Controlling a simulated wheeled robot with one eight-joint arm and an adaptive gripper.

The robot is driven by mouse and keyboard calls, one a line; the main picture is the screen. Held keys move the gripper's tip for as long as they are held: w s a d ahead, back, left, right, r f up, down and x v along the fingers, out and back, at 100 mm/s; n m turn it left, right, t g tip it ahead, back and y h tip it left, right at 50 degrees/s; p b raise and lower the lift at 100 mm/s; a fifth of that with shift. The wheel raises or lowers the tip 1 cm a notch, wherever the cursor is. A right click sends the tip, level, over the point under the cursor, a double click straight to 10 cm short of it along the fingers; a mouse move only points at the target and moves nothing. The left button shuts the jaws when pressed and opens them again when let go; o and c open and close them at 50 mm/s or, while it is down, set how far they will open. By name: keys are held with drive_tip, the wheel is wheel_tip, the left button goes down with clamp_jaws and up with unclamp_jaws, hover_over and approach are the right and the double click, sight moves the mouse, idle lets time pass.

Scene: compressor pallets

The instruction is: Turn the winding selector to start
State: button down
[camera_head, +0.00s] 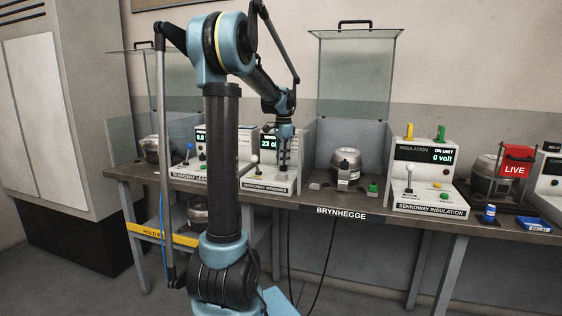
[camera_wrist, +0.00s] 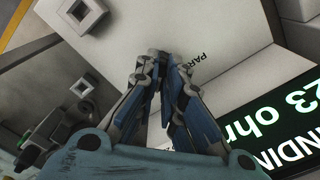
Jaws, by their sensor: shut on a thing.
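The windings unit (camera_head: 263,186) stands on the bench, with a green display reading about 23 ohm that also shows in the wrist view (camera_wrist: 292,115). My gripper (camera_head: 284,166) is down at the front of this unit. In the wrist view its fingertips (camera_wrist: 167,58) are closed together at the pale panel, beside printed letters "PAR". The winding selector is hidden between and behind the fingers, so its pointing direction cannot be read. The fingers are shut on it.
A white-knobbed lever (camera_head: 254,160) stands left of my gripper. A compressor (camera_head: 346,160) sits right of the unit under a raised clear cover (camera_head: 354,80). The insulation unit (camera_head: 429,180) is farther right, near a red LIVE sign (camera_head: 515,164). Two square pieces (camera_wrist: 82,86) show at left in the wrist view.

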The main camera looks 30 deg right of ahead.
drive_tip(key=shift+w, duration=0.1)
drive_tip(key=c, duration=1.7)
unclamp_jaws()
drive_tip(key=shift+r, duration=0.1)
wheel_tip(320, 180, up, 12)
drive_tip(key=shift+f, duration=0.1)
